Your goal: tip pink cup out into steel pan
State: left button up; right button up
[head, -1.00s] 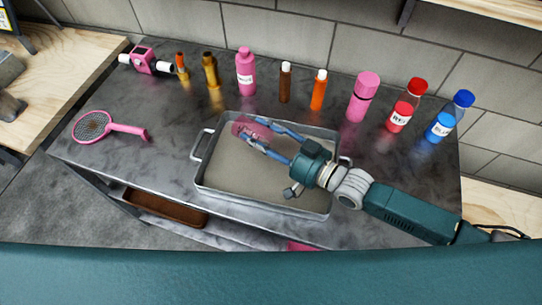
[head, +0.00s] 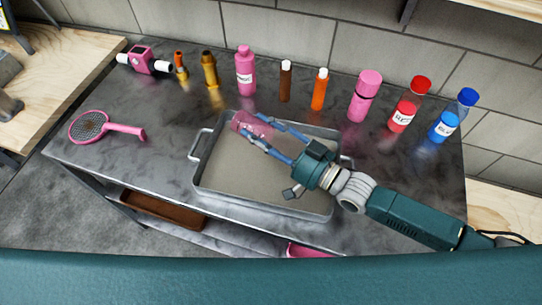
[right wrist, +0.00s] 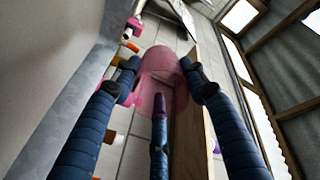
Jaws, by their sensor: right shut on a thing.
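The pink cup (head: 243,122), see-through, is held over the far left part of the steel pan (head: 222,188). My right gripper (head: 256,132) reaches in from the right and is shut on the cup. In the right wrist view the cup (right wrist: 165,62) sits between the fingers of my right gripper (right wrist: 160,88). The cup looks tilted, but its exact angle and contents are hard to tell. The visible pan floor is a plain beige-grey, and I cannot tell whether anything lies on it. My left gripper is out of view.
Behind the pan stand a pink bottle (head: 245,72), an orange bottle (head: 319,90), a pink flask (head: 364,97), a red-capped bottle (head: 405,112) and a blue-capped bottle (head: 447,125). A pink strainer (head: 90,127) lies at the left. The counter between strainer and pan is clear.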

aim_at(262, 127)
jog(key=shift+s+d+r+t+y+b, duration=0.15)
jog(key=shift+r+t+y+b, duration=0.25)
jog(key=shift+b, duration=0.55)
jog(key=shift+r, duration=0.25)
jog(key=shift+r, duration=0.3)
jog(key=shift+s+d+r+t+y+b, duration=0.15)
jog(key=shift+r+t+y+b, duration=0.25)
jog(key=shift+r+y+b, duration=0.7)
jog(key=shift+r+h+p, duration=0.15)
jog(key=shift+h+p, duration=0.15)
